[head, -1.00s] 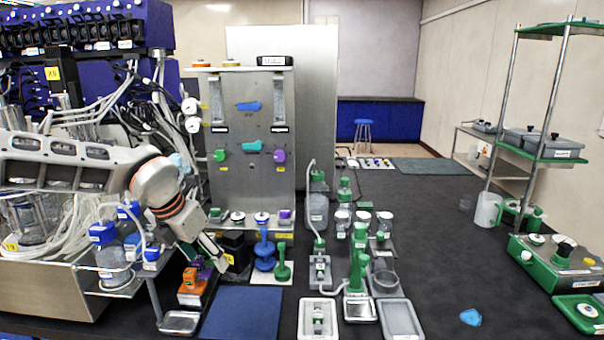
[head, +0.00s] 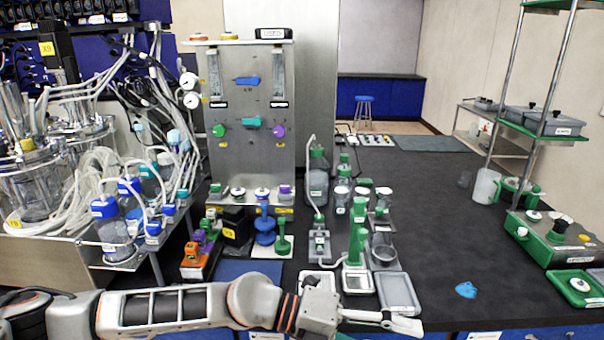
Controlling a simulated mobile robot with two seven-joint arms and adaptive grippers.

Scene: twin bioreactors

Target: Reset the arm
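My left arm lies low across the bottom left of the head view, in front of the bench's contents. My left gripper (head: 385,320) points right, in front of the small grey trays at the bench's front. Its fingers show nearly edge-on, so I cannot tell whether they are open or shut. I see no object held in it. My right arm and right gripper are not in view.
Blue-capped bottles (head: 115,240) and tubing are at left. A grey tray (head: 398,292) and green-capped bottle (head: 318,180) are central. A green-based unit (head: 545,245) stands right. The dark bench (head: 440,220) between is largely clear.

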